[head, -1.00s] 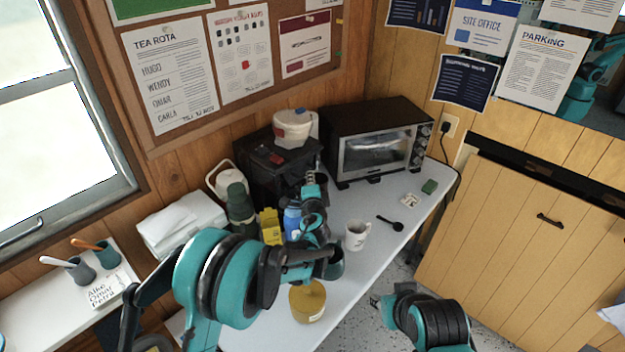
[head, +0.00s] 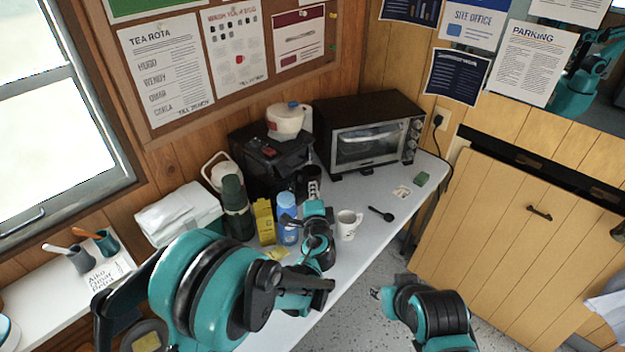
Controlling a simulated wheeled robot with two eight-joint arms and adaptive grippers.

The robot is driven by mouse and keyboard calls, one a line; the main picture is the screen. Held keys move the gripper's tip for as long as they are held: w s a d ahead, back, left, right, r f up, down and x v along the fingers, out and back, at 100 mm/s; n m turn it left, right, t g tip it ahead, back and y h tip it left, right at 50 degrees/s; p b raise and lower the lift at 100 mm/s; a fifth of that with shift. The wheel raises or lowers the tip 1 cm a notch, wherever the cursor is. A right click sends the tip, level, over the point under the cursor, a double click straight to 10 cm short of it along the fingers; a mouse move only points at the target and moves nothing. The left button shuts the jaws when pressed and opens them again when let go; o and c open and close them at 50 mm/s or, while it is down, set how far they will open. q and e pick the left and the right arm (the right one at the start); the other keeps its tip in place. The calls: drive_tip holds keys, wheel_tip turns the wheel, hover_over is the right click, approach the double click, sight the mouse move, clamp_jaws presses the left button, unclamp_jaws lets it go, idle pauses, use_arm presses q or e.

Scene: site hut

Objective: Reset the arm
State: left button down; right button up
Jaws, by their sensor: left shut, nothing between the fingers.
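My left arm comes in from the lower left over the white counter. Its gripper (head: 313,188) points away from me, near the blue bottle and the dark mug by the black box; it looks shut and holds nothing. My right arm shows at the bottom right, beyond the counter's front edge. Only a small part of the right gripper (head: 376,293) shows at its left end, and its fingers are too unclear to read.
The counter (head: 375,230) holds a toaster oven (head: 370,145), white mug (head: 348,224), black spoon (head: 381,213), green sponge (head: 421,179), blue bottle (head: 287,218), yellow carton (head: 264,221) and green flask (head: 236,207). A white jug (head: 286,121) stands on the black box. Speckled floor is open at right.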

use_arm(q)
drive_tip(key=shift+s+a+r, duration=0.1)
drive_tip(key=shift+s, duration=0.35)
drive_tip(key=s+a+r+n+g+y, duration=0.1)
drive_tip(key=s+a+r+n+g, duration=0.1)
drive_tip(key=s+a+n, duration=0.45)
drive_tip(key=s+a+r+n+g+y, duration=0.2)
drive_tip(key=s+a, duration=0.1)
drive_tip(key=a, duration=0.7)
drive_tip(key=s+a+f+n+g+h, duration=0.1)
drive_tip(key=s+n, duration=0.3)
drive_tip(key=s, duration=0.7)
drive_tip(key=s+a+f+n+g+h, duration=0.2)
drive_tip(key=s+a+n+g, duration=0.1)
drive_tip(key=s, duration=0.7)
drive_tip(key=shift+s+a+f+n+g, duration=0.15)
drive_tip(key=shift+s+f+n+g, duration=0.25)
drive_tip(key=shift+g, duration=0.2)
